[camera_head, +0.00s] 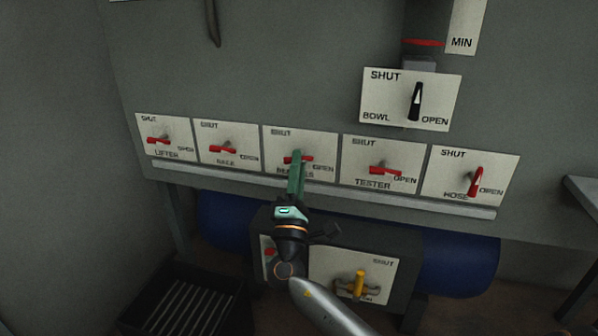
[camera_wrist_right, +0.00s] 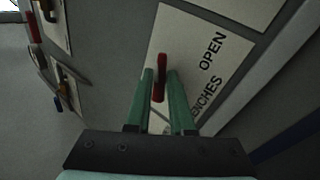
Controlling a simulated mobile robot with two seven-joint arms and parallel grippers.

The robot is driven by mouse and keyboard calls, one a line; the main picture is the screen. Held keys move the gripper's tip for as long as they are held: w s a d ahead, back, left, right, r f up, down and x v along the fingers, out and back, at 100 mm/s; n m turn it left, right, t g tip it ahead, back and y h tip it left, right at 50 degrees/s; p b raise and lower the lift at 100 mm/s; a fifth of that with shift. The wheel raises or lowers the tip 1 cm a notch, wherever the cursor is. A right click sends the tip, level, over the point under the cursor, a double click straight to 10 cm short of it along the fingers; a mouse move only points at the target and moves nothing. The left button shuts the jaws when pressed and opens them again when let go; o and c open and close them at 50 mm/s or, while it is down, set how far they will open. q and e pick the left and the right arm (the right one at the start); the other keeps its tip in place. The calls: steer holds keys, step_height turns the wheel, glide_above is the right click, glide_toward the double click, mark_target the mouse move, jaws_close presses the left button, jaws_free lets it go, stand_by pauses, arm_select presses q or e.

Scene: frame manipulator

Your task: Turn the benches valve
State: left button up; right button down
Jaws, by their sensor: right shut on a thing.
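The benches valve is a red handle (camera_head: 305,159) on a white plate (camera_head: 322,150), in the middle of the row of valve plates in the head view. Its handle lies roughly level, towards the OPEN label. My right gripper (camera_head: 297,163) reaches up to it from below, and its green fingers cover part of the handle and the label. In the right wrist view the red handle (camera_wrist_right: 160,72) stands between the two green fingers of the right gripper (camera_wrist_right: 161,76), which is shut on it. My left gripper is not in view.
Red-handled valves labelled rack (camera_head: 221,149), lifter (camera_head: 160,139), tester (camera_head: 385,170) and hose (camera_head: 477,181) flank it. A black-handled bowl valve (camera_head: 415,101) sits above right. A ledge (camera_head: 400,196) runs under the row. A yellow-handled valve (camera_head: 359,284) and blue tank (camera_head: 462,266) are below.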

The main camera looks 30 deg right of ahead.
steer(key=shift+w+a+f+m+g+h, duration=0.1)
steer(key=shift+m+g+h, duration=0.55)
steer(key=shift+m, duration=0.45)
steer(key=shift+m+g+h, duration=0.55)
steer(key=shift+m+h, duration=0.1)
steer(key=shift+m, duration=0.45)
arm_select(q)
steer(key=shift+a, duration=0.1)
arm_select(e)
steer(key=shift+m, duration=0.3)
steer(key=c, duration=0.8)
jaws_free()
steer(key=shift+f, duration=0.1)
